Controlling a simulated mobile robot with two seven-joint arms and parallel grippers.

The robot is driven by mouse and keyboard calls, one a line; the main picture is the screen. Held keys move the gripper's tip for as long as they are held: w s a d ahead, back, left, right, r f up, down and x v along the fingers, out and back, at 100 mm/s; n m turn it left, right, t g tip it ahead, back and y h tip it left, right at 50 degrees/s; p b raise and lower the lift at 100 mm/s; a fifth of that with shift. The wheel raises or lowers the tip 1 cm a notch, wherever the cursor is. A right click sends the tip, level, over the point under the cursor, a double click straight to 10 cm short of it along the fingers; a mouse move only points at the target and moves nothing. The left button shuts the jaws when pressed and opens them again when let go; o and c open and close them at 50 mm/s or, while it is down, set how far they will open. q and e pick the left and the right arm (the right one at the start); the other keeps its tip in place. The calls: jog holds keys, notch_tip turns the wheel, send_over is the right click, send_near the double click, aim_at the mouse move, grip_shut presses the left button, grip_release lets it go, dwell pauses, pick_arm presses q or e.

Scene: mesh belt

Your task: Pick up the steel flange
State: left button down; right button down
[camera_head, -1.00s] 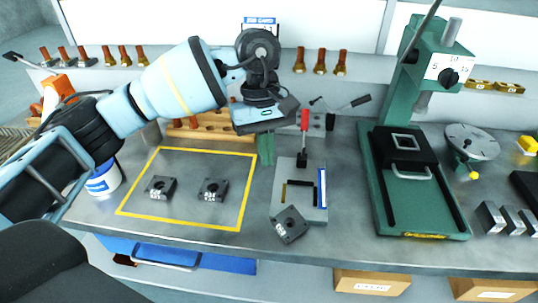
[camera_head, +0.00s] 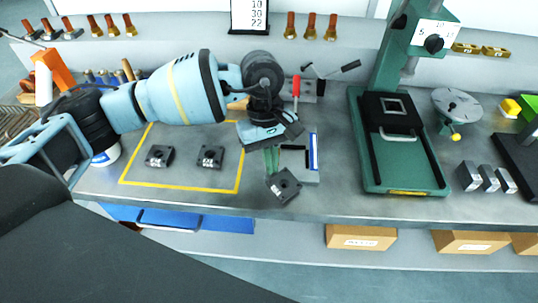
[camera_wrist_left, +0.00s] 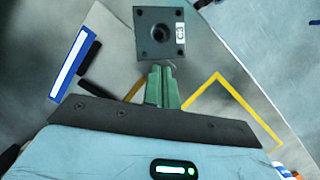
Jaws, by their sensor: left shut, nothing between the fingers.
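A dark square steel flange (camera_head: 284,186) with a round centre hole and a small white label lies tilted at the front of a grey fixture (camera_head: 304,172). It also shows in the left wrist view (camera_wrist_left: 159,33), just beyond my fingertips. Two similar flanges, one on the left (camera_head: 159,156) and one on the right (camera_head: 210,156), lie inside a yellow outline on the bench. My left gripper (camera_head: 271,172) has green fingers, shut and empty, just behind the tilted flange. The fingers also show together in the left wrist view (camera_wrist_left: 161,70). My arm and wrist cover part of the fixture. My right gripper is not in view.
A red-handled clamp (camera_head: 296,90) rises behind the fixture. A green press (camera_head: 400,145) stands to the right, with metal blocks (camera_head: 482,177) beyond it. Brass-based pieces line the back shelf. The bench's front edge is close to the tilted flange.

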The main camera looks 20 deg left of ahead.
aim_at(280, 187)
pick_arm(q)
jog(key=shift+s+d, duration=1.2)
jog(key=shift+s, duration=0.1)
jog(key=shift+s+d, duration=0.15)
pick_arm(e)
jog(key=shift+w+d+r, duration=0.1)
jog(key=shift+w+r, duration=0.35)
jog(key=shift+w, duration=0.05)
